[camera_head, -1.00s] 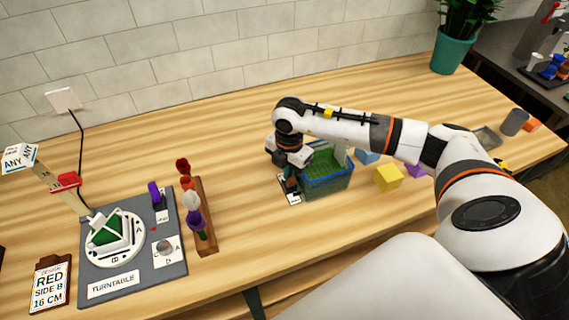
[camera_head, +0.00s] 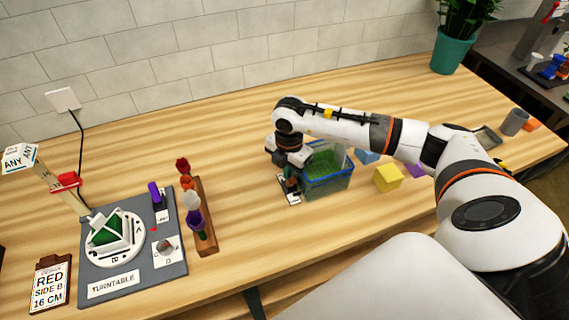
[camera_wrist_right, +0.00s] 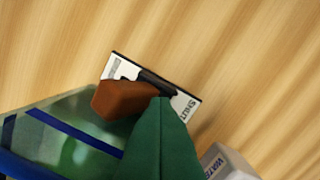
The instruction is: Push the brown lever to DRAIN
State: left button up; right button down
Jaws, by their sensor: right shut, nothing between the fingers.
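The brown lever (camera_wrist_right: 125,98) sits on a small white plate with a black edge (camera_wrist_right: 187,104) beside the tank. In the right wrist view its handle points left, away from the end marked SHUT. The label at the plate's other end is too small to read. My right gripper (camera_wrist_right: 160,104) is shut and empty, its dark green fingertips close beside the lever. I cannot tell whether they touch it. In the head view the plate (camera_head: 291,198) shows below the right gripper (camera_head: 290,182), which hides most of the lever. My left gripper is out of view.
The blue-rimmed tank (camera_head: 328,182) stands directly right of the plate. A yellow block (camera_head: 388,177) lies further right. A flower rack (camera_head: 207,235) and the turntable board (camera_head: 150,277) stand left. The tabletop between rack and plate is clear.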

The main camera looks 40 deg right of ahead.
jog(key=shift+s+a+f, duration=0.15)
jog(key=shift+s+f, duration=0.05)
jog(key=shift+s, duration=0.15)
jog(key=shift+w+r, duration=0.2)
jog(key=shift+r, duration=0.15)
jog(key=shift+s+r+p, duration=0.2)
jog(key=shift+r+p, duration=1.1)
jog(key=shift+r, duration=0.6)
notch_tip(320, 180, up, 3)
jog(key=shift+w+f+p, duration=0.1)
jog(key=shift+w+p, duration=0.05)
jog(key=shift+p, duration=0.75)
